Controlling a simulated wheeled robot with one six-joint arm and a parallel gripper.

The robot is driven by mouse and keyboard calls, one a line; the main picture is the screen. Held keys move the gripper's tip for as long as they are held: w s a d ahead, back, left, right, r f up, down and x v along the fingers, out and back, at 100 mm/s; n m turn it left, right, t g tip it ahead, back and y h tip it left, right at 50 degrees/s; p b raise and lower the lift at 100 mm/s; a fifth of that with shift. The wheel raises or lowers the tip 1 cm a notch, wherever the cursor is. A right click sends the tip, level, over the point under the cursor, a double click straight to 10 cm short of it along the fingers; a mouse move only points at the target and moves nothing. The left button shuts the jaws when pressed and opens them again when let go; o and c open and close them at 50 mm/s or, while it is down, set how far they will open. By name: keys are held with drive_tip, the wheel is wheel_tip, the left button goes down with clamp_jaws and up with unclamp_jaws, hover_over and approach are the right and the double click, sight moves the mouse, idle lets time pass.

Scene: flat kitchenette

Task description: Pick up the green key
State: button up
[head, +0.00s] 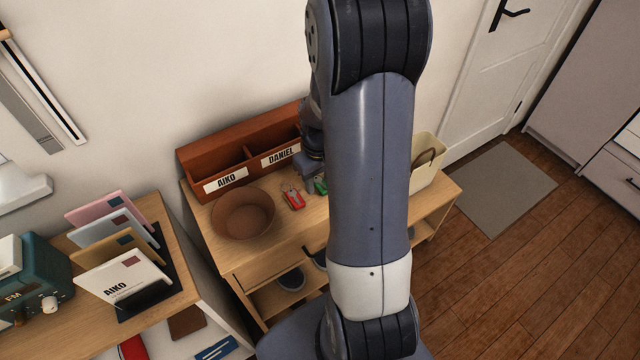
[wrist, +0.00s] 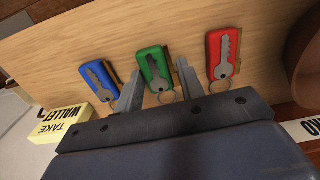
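The green key (wrist: 154,66), a silver key with a ring on a green tag, lies on the wooden tabletop (wrist: 75,45). In the wrist view it sits between the two fingers of my gripper (wrist: 160,70), which is open and empty. One finger is on each side of the tag; I cannot tell how far above the table they are. In the head view the green key (head: 320,186) shows partly, beside my arm, which hides most of the gripper. A blue key (wrist: 100,80) lies to its left and a red key (wrist: 222,55) to its right in the wrist view.
A brown bowl (head: 243,214) stands left of the keys. Behind is a wooden organiser (head: 190,157) labelled AIKO and DANIEL. A cream basket (head: 428,160) is at the right. A yellow "TAKE WALLET" note (wrist: 60,125) lies near the blue key.

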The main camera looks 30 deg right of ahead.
drive_tip(key=c, duration=0.6)
